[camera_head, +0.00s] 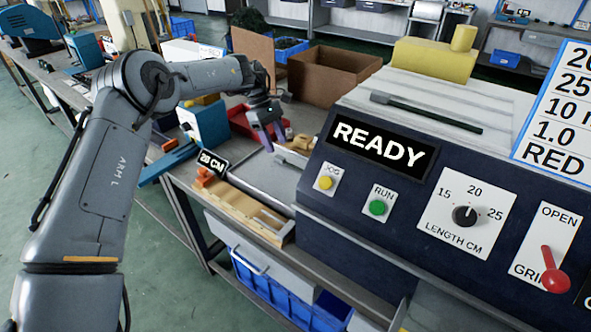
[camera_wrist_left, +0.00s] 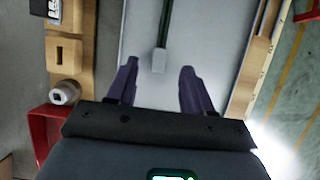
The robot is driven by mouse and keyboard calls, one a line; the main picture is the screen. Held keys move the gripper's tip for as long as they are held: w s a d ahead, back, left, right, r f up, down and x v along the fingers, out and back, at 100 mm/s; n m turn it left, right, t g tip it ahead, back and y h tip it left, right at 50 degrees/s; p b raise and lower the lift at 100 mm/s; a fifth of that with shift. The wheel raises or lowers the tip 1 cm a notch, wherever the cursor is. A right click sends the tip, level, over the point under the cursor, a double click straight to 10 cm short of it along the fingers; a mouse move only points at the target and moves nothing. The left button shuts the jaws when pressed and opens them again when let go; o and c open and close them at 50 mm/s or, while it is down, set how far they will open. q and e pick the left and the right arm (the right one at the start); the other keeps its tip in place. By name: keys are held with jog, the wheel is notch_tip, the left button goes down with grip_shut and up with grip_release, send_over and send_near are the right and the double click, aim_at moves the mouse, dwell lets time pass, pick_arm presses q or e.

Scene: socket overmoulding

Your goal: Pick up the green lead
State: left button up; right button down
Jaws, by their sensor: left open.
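The green lead (camera_wrist_left: 166,24) shows in the left wrist view as a thin dark green strip with a pale grey end piece (camera_wrist_left: 160,60). It lies on a light grey surface (camera_wrist_left: 210,40) and runs out of the top of that view. My left gripper (camera_wrist_left: 157,78) is open, with its two purple fingers on either side of the line of the lead and the grey end near the fingertips. Nothing is held between them. In the head view my left gripper (camera_head: 268,138) is over the bench beside the machine; I cannot make out the lead there. My right gripper is not in view.
The dark blue machine (camera_head: 345,220) with a READY display stands right of the gripper. A red bin (camera_head: 243,122) and a cardboard box (camera_head: 333,75) stand behind.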

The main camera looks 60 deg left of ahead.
aim_at(283, 159)
pick_arm(q)
jog(key=b+x, duration=0.2)
jog(key=x, duration=0.1)
jog(key=shift+d+f, duration=0.2)
jog(key=shift+f, duration=0.05)
jog(key=shift+w+d+f, duration=0.1)
jog(key=shift+d+f, duration=0.2)
jog(key=shift+f, duration=0.25)
grip_shut()
